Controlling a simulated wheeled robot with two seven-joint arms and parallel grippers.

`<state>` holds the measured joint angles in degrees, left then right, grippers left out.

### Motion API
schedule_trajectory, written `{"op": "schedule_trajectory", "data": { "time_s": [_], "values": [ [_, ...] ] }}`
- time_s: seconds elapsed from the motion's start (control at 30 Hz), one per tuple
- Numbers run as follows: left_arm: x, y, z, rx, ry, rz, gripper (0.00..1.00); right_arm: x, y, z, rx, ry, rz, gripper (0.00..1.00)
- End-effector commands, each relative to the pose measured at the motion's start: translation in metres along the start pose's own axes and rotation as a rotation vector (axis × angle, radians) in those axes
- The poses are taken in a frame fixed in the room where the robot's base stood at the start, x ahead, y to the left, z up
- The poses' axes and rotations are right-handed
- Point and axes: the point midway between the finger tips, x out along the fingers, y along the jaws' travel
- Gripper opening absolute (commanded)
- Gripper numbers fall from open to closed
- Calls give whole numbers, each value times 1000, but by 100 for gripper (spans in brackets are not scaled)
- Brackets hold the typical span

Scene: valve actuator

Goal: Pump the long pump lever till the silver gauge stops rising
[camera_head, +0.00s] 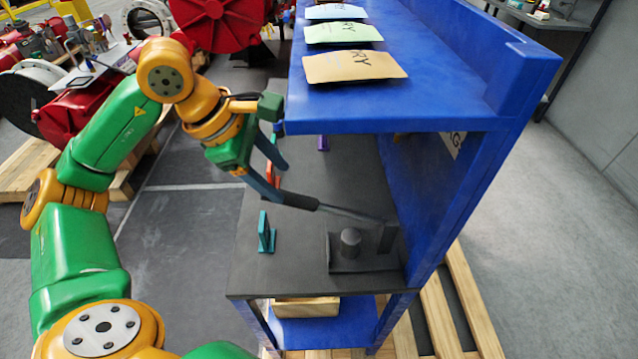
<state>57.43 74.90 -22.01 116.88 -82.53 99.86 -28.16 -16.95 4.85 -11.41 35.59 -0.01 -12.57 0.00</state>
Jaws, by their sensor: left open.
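The long pump lever (345,211) is a thin grey bar with a dark grip. It slopes from its mount on the right up to the left, above the dark work surface. The pump base (365,258) is a dark block with a short round cylinder at the near right of that surface. My left gripper (283,183) is open, its blue-grey fingers at the left end of the lever's grip. One finger overlaps the grip in the picture; I cannot tell if they touch. I cannot make out a silver gauge. My right gripper is not in view.
A blue shelf (430,112) holding labelled packets overhangs the bench (262,265) and hides part of it. A teal bracket (265,235) stands near the bench's left edge. Red machinery (222,22) and pallets lie behind. Clear floor (185,260) lies left of the bench.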

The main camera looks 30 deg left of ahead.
Motion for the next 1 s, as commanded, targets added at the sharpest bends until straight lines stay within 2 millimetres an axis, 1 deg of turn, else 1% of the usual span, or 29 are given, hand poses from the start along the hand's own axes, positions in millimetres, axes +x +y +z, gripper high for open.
{"op": "schedule_trajectory", "data": {
  "time_s": [0.2,0.3,0.43,0.63,0.67,0.7,0.77,0.8,0.87,1.0],
  "values": [
    [42,-1,0,0,2,-7,62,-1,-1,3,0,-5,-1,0],
    [57,-1,0,-1,0,-7,62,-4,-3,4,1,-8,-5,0],
    [67,-1,0,0,0,-4,62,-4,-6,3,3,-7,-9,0],
    [68,-1,0,0,-1,-2,62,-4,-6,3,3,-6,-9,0],
    [68,-1,0,0,-1,-2,53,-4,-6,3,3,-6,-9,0],
    [68,-1,0,-1,-1,-2,43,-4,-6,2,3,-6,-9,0],
    [68,-1,0,-1,-1,-2,26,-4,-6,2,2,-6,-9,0],
    [68,-1,0,-1,-1,-2,16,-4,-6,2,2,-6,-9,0],
    [68,-1,0,-1,0,-2,0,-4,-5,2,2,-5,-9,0],
    [68,-1,0,-1,0,-2,0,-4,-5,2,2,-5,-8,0]
  ]
}}
